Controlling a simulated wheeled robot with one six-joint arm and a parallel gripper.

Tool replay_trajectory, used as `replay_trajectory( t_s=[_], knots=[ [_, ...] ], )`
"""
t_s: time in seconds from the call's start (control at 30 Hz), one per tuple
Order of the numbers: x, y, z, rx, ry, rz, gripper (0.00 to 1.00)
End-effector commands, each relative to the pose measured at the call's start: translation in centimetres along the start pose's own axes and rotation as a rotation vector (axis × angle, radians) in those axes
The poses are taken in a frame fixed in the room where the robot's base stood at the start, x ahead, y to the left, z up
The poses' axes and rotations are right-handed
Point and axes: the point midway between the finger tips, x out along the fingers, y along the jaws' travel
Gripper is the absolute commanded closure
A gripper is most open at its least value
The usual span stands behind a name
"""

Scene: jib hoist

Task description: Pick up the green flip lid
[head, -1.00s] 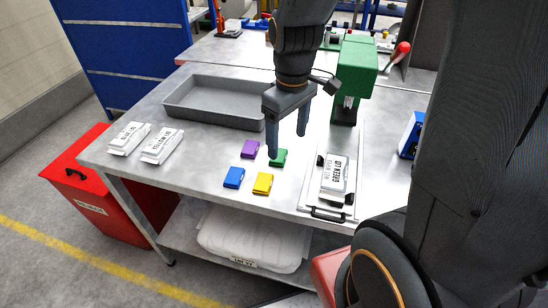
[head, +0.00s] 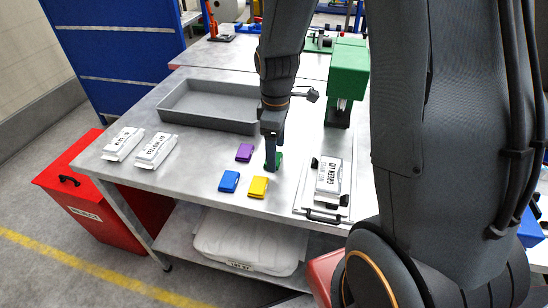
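The green flip lid (head: 280,159) lies on the metal table, mostly hidden behind my gripper in the head view. My gripper (head: 271,168) points down, with its fingertips low at the lid. I see the fingers nearly edge-on, one overlapping the other, so the gap between them does not show. Whether the fingers touch the lid cannot be told. A purple lid (head: 244,152), a blue lid (head: 229,181) and a yellow lid (head: 258,187) lie close by to the left and in front.
A grey tray (head: 213,124) stands behind the lids. White packs labelled blue lid (head: 123,144) and yellow lid (head: 156,150) lie at the left. A fixture plate (head: 310,206) with a green lid pack (head: 328,176) is at the right, before a green press (head: 345,75). A red bin (head: 95,195) stands left.

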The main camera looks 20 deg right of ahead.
Motion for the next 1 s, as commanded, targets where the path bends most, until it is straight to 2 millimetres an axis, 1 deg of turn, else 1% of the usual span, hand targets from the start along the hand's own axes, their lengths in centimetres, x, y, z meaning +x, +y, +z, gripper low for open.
replay_trajectory(
  t_s=[0.03,0.13,0.4,0.47,0.5,0.67,0.7,1.0],
  knots=[
    [0.52,-0.07,0.04,0.0,-0.001,-0.002,0.27],
    [1.2,-0.05,0.02,0.0,-0.001,-0.001,0.27],
    [1.43,-0.03,-0.02,0.0,0.0,0.001,0.27],
    [1.42,-0.03,-0.02,0.0,0.0,0.001,0.35],
    [1.42,-0.03,-0.02,0.0,0.0,0.0,0.42],
    [1.41,-0.03,0.0,0.001,0.0,0.0,0.69],
    [1.41,-0.03,0.0,0.001,0.0,0.0,0.7],
    [1.35,-0.01,0.0,0.001,0.0,0.001,0.7]
  ],
)
